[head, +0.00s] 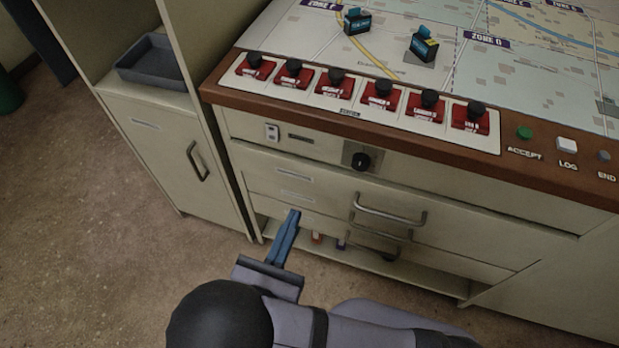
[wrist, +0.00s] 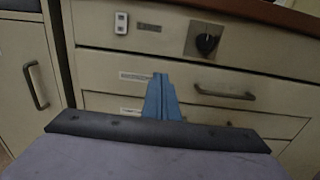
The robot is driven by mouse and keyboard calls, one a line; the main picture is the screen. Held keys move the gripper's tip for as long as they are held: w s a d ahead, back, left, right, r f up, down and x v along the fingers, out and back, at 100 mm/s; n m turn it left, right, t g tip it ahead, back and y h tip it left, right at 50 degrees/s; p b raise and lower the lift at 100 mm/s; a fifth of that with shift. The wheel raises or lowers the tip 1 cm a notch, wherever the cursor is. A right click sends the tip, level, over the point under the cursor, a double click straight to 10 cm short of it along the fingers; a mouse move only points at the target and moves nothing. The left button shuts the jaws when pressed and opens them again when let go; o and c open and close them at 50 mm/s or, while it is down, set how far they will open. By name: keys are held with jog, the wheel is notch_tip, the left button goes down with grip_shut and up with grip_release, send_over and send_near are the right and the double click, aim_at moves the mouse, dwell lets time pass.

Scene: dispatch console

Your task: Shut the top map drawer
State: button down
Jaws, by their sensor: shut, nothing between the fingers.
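The top map drawer (head: 330,190) is a cream front with a label at its left and a metal bar handle (head: 390,210). It sits below the panel with the black knob; its front also shows in the wrist view (wrist: 180,72). I cannot tell clearly how far it stands out from the console. My gripper (head: 293,213) has its blue fingers shut together and empty. In the head view the fingers are left of the handle, in front of the lower drawer fronts. In the wrist view the fingertips (wrist: 160,76) overlap the top drawer's front, right of its label; contact is unclear.
A lower drawer handle (head: 378,232) shows under the top one. A low open shelf (head: 430,283) holds small red and blue items. A cabinet (head: 165,150) with a grey tray (head: 152,62) stands left. The map desk's brown edge (head: 400,142) overhangs the drawers.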

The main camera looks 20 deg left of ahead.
aim_at(313, 172)
jog(key=w, duration=1.1)
jog(key=shift+w, duration=0.25)
jog(key=shift+w, duration=1.05)
jog(key=shift+r, duration=0.25)
jog(key=shift+s+a, duration=0.15)
jog(key=shift+s, duration=0.25)
jog(key=s, duration=1.3)
jog(key=shift+s+f+p, duration=0.2)
jog(key=shift+s+p, duration=0.15)
